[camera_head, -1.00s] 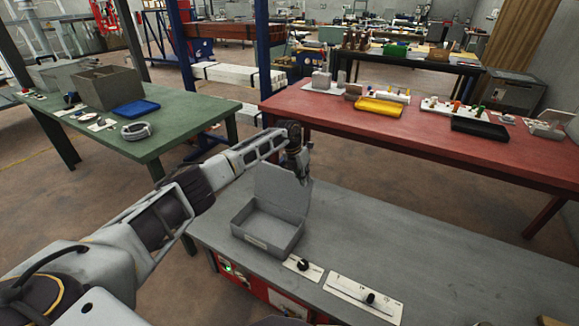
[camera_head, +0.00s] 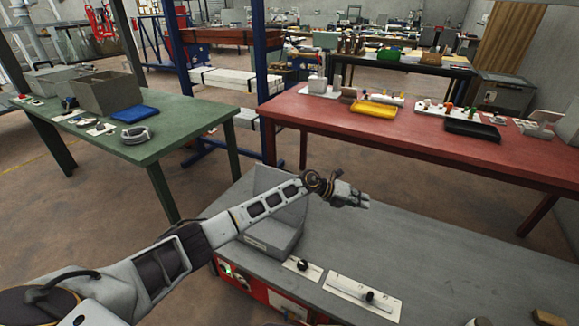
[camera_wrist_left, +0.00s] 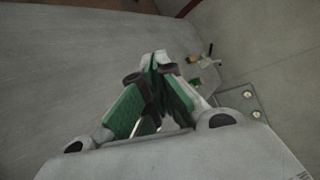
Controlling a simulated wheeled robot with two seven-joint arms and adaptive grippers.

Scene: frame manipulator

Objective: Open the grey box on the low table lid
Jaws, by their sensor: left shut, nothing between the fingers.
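The grey box (camera_head: 270,240) stands on the low grey table (camera_head: 420,255) in the head view. Its lid (camera_head: 272,181) stands raised at the back, so the box is open. My left forearm crosses in front of the box and hides part of its inside and of the lid. My left gripper (camera_head: 366,200) is right of the box, above the table and apart from the box. In the left wrist view its green-padded fingers (camera_wrist_left: 155,75) come together at the tips with nothing between them. My right gripper is in neither view.
A knob plate (camera_head: 302,267) and a slider plate (camera_head: 362,295) lie on the low table in front of the box. A red table (camera_head: 400,135) stands behind, and a green table (camera_head: 165,140) at the left.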

